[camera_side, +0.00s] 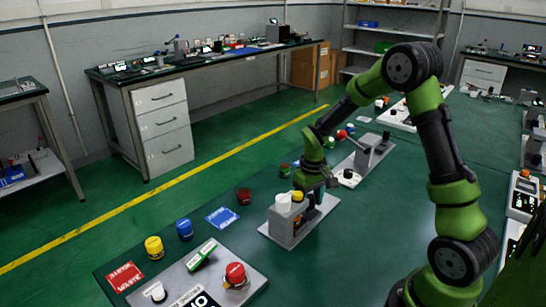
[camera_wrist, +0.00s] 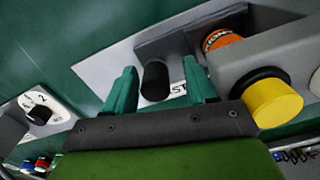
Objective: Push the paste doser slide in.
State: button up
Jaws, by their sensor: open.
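The paste doser (camera_side: 292,228) is a grey block on a light base plate, with a white part and a yellow part on top in the side view. In the wrist view its grey body (camera_wrist: 235,72) carries a yellow round cap (camera_wrist: 274,102) and an orange cylinder (camera_wrist: 220,40). A black cylindrical knob (camera_wrist: 155,80) sticks out from a grey block, probably the slide. My gripper (camera_wrist: 158,66) is open, its two teal fingers on either side of the knob in the picture; I cannot tell if they touch it. In the side view my gripper (camera_side: 312,182) is at the doser, partly hiding it.
A white dial unit (camera_wrist: 40,108) is at the left in the wrist view. In the side view, another grey fixture (camera_side: 372,152) stands behind the doser. The green table is clear to the right.

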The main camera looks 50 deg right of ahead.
aim_at(310, 197)
notch_tip(310, 197, up, 17)
dwell(0.5)
jog(key=s+a+r+t+y, duration=0.1)
jog(key=s+a+r+t, duration=0.1)
jog(key=s+a, duration=0.5)
jog(key=s+a+r+m+t+y, duration=0.1)
jog(key=s+a+r+t, duration=0.1)
jog(key=s+a+t, duration=0.3)
jog(key=s+a, duration=0.2)
jog(key=a, duration=0.1)
jog(key=shift+a+r, duration=0.15)
jog(key=shift+r, duration=0.2)
dwell(1.3)
